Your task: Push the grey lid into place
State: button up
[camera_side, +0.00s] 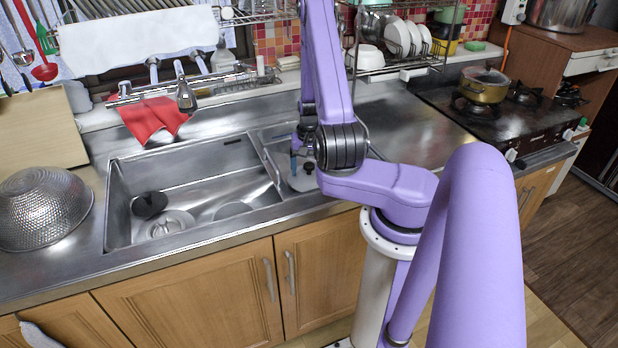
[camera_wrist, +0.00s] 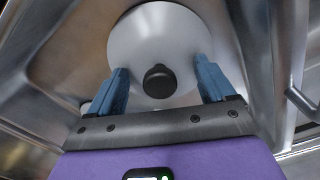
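The grey lid (camera_wrist: 135,40) is a pale round disc with a black knob (camera_wrist: 160,82) in the wrist view. In the side view the lid (camera_side: 302,184) lies in the narrow right-hand part of the sink, partly hidden by my arm. In the side view the gripper (camera_side: 297,165) points down over the lid. I cannot tell whether the fingers touch the lid or how it is seated.
The steel sink basin (camera_side: 200,185) lies to the left, with a black object (camera_side: 149,205) and a drain strainer (camera_side: 172,223) in it. A divider separates it from the lid. A red cloth (camera_side: 152,118) and faucet (camera_side: 184,92) are behind. A colander (camera_side: 42,208) stands left.

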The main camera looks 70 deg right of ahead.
jog(key=c, duration=1)
jog(key=shift+a, duration=0.1)
jog(key=shift+c, duration=1)
jog(key=shift+s, duration=0.1)
